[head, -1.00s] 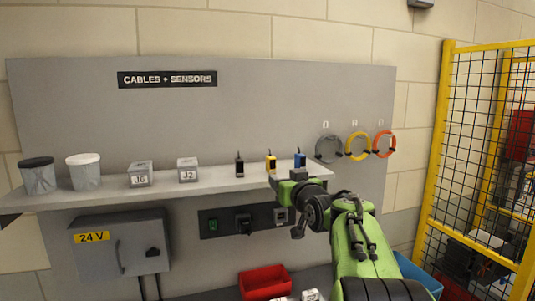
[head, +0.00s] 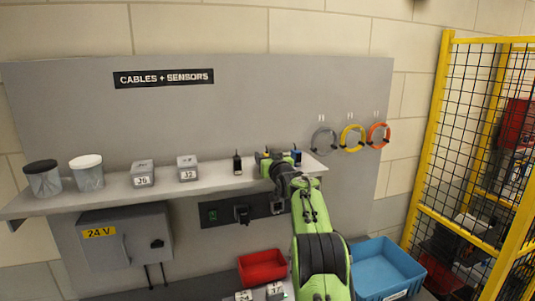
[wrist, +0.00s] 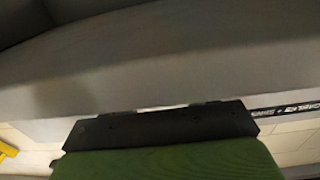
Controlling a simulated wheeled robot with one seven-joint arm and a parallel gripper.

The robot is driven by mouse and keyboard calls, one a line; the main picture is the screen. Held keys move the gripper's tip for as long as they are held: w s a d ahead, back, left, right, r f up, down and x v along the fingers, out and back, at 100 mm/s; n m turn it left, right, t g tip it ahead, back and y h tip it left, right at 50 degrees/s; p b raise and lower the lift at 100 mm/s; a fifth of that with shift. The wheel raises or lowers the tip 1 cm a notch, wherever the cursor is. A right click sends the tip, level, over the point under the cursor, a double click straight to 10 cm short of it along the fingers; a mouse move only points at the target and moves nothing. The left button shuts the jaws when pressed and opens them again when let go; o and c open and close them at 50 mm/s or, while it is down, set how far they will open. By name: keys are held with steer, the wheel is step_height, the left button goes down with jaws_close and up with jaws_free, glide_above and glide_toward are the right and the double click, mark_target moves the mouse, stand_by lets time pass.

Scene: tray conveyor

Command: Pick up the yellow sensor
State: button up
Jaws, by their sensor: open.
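My gripper (head: 268,158) is at the shelf, in front of the place where the yellow sensor stood between the black sensor (head: 237,166) and the blue sensor (head: 297,158). The yellow sensor is almost wholly hidden behind my gripper in the head view, so I cannot tell whether the fingers are around it or only beside it. My gripper is open. The wrist view shows the green and dark gripper body (wrist: 165,130) close to a grey surface, with no sensor visible.
The grey shelf (head: 213,182) also holds two small boxes and two lidded tubs to the left. Coiled cables hang on the panel at right (head: 352,138). Below are a red bin (head: 262,268) and a blue bin (head: 388,268). A yellow-framed fence (head: 427,140) stands at right.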

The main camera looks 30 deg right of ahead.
steer(key=shift+w, duration=0.15)
steer(key=shift+s+a, duration=0.1)
steer(key=shift+s, duration=0.15)
steer(key=shift+c, duration=1.6)
steer(key=shift+w, duration=0.1)
jaws_close()
steer(key=shift+b, duration=0.3)
